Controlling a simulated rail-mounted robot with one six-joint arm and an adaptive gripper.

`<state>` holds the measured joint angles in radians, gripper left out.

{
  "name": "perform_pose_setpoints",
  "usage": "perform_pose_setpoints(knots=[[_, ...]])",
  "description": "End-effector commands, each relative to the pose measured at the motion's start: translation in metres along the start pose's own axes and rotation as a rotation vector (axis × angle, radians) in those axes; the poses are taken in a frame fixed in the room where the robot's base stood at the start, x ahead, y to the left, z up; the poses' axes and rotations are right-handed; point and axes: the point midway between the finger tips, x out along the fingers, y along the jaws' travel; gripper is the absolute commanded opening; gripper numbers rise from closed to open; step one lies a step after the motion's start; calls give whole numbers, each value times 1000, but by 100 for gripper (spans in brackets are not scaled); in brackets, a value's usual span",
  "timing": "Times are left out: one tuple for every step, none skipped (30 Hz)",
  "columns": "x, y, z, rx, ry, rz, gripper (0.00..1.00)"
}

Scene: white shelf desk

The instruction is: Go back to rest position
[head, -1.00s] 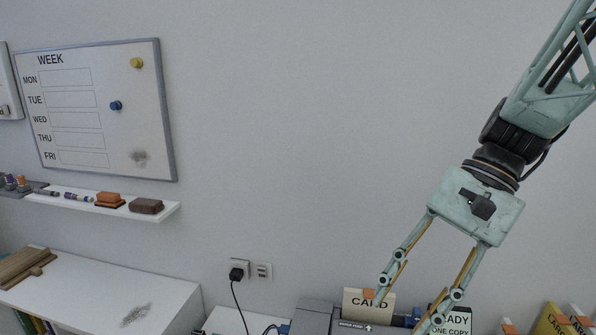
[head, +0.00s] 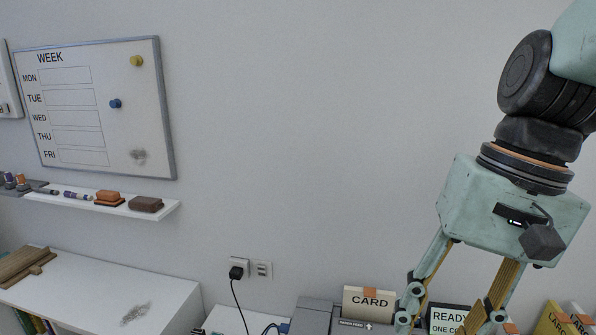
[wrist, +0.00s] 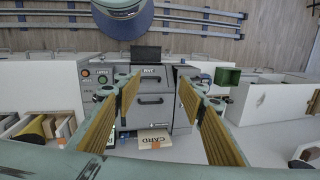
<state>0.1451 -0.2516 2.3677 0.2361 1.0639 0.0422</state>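My gripper (head: 442,322) hangs at the right of the head view, its fingers pointing down in front of the wall, with the tips at the lower edge of the picture. In the wrist view my gripper (wrist: 160,92) shows two ribbed yellow finger pads spread well apart. Nothing is held between them. The grey machine (wrist: 152,105) and the CARD box (wrist: 155,140) show beyond the gap, not touched as far as I can see.
A CARD box (head: 369,302) and a READY sign (head: 450,316) stand low near the fingers. A whiteboard (head: 92,150) and a small wall shelf (head: 165,210) are at the left, above a white desk (head: 80,292).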

Motion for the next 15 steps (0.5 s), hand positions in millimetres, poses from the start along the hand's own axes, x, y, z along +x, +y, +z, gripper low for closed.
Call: perform_pose_setpoints(knots=[[-1, 1, 4, -17, 18, 8, 37], [-2, 3, 6, -27, 28, 13, 37], [-3, 4, 9, -40, 41, 19, 37], [-4, 5, 11, -50, 52, 24, 37], [-5, 6, 12, -60, 63, 29, 37], [-6, 7, 14, -74, 77, 36, 37], [-7, 8, 16, -84, 87, 40, 37], [-8, 9, 18, -93, 97, 45, 37], [-9, 11, 21, -106, 110, 51, 37], [-10, 12, 23, -116, 121, 56, 37], [-10, 13, 24, -126, 132, 61, 37], [-12, 14, 26, -140, 146, 66, 37], [-13, 16, 28, -150, 157, 70, 37], [-13, 17, 29, -160, 167, 76, 37], [-14, 18, 32, -173, 181, 82, 37]])
